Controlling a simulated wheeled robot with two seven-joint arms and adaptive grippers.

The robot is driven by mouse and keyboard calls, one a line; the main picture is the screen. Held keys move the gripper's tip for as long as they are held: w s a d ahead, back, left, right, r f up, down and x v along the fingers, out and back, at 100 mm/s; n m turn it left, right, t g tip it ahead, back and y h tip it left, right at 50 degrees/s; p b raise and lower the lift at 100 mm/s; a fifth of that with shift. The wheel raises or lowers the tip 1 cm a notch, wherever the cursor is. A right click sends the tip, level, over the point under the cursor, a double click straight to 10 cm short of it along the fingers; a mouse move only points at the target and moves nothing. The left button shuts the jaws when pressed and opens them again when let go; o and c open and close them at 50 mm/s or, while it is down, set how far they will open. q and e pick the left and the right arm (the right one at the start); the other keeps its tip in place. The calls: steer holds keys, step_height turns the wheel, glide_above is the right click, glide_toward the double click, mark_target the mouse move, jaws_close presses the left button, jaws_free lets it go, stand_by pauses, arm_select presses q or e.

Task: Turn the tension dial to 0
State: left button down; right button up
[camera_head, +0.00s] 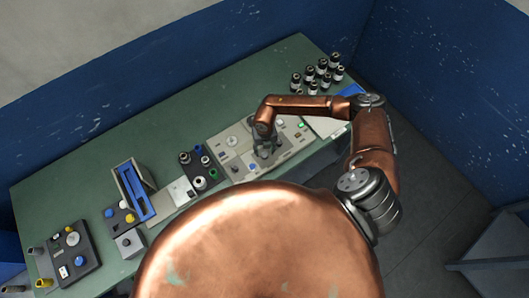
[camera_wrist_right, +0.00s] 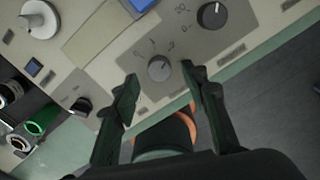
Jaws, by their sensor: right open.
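The beige control panel (camera_head: 223,155) lies on the green bench, and my right gripper (camera_head: 265,150) points down at it. In the right wrist view, a grey round dial (camera_wrist_right: 160,68) with marks around it sits between the two open fingertips of my right gripper (camera_wrist_right: 159,74). No finger clearly touches it. A second, black dial (camera_wrist_right: 211,15) with a white pointer and numbers sits beyond, to the upper right. I cannot read which dial is marked tension, and the small markings are not clear. My left gripper is not in view.
A blue tray (camera_head: 134,191) and several dark bottles (camera_head: 322,66) stand elsewhere on the bench.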

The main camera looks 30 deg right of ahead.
mark_target(265, 154)
steer(key=shift+f, duration=1.5)
steer(key=shift+c, duration=0.3)
jaws_close()
